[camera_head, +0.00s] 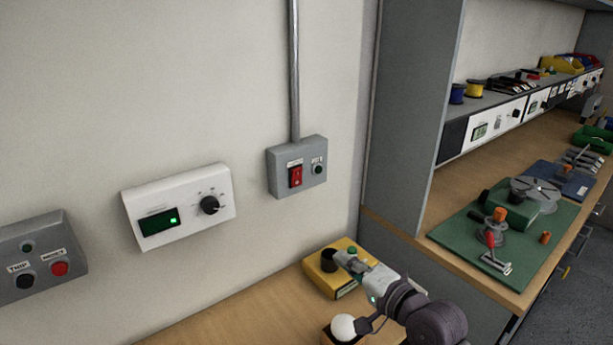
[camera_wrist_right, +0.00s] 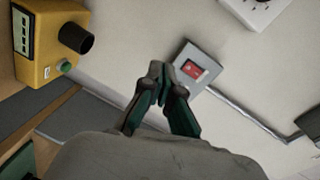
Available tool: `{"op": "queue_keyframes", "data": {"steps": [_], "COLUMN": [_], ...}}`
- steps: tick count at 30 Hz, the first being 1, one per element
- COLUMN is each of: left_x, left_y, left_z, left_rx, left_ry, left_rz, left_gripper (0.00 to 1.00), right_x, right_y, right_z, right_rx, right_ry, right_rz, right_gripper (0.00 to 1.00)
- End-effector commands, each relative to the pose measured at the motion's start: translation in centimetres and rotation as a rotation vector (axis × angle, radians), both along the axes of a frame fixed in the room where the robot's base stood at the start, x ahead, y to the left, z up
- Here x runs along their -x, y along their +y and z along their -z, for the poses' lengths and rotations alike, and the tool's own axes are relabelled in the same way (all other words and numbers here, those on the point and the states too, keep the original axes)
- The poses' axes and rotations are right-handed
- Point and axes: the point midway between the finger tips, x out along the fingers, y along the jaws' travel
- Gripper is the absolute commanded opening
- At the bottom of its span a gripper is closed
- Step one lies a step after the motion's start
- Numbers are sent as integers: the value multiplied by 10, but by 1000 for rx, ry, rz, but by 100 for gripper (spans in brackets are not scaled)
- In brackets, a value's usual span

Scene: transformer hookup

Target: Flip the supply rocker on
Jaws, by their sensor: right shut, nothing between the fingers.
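The red supply rocker (camera_head: 295,176) sits on the front of a grey wall box (camera_head: 312,152), below a metal conduit. A small dark round part with a label sits to its right on the same box. In the right wrist view the rocker (camera_wrist_right: 193,69) shows red on the grey box (camera_wrist_right: 205,53), just right of the fingertips. My right gripper (camera_head: 345,257) is shut and empty, below and to the right of the box in the head view. In the wrist view its fingertips (camera_wrist_right: 160,70) are together. Contact with the rocker is not visible. My left gripper is not in view.
A yellow box (camera_head: 314,278) with a black cylinder stands on the bench beside my right gripper. A white ball (camera_head: 343,327) is near my right arm. A white wall unit (camera_head: 190,186) with a dial and a grey push-button box (camera_head: 42,279) are left.

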Motion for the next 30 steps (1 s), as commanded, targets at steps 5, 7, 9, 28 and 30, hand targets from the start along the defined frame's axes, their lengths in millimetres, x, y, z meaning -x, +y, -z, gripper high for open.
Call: {"op": "queue_keyframes", "data": {"steps": [5,7,9,28,30], "left_x": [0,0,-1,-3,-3], "left_y": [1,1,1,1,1], "left_z": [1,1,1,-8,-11], "left_rx": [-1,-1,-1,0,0], "left_ry": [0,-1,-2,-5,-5], "left_rz": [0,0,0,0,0], "left_gripper": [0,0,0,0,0], "right_x": [-30,-35,-37,-64,-76], "right_y": [2,1,1,20,29], "right_z": [-65,-78,-84,-93,-95], "right_rx": [-272,-329,-361,-371,-370], "right_ry": [-36,-41,-39,-39,-40], "right_rz": [-11,-17,-20,-21,-21], "right_gripper": [0,0,0,0,0]}}
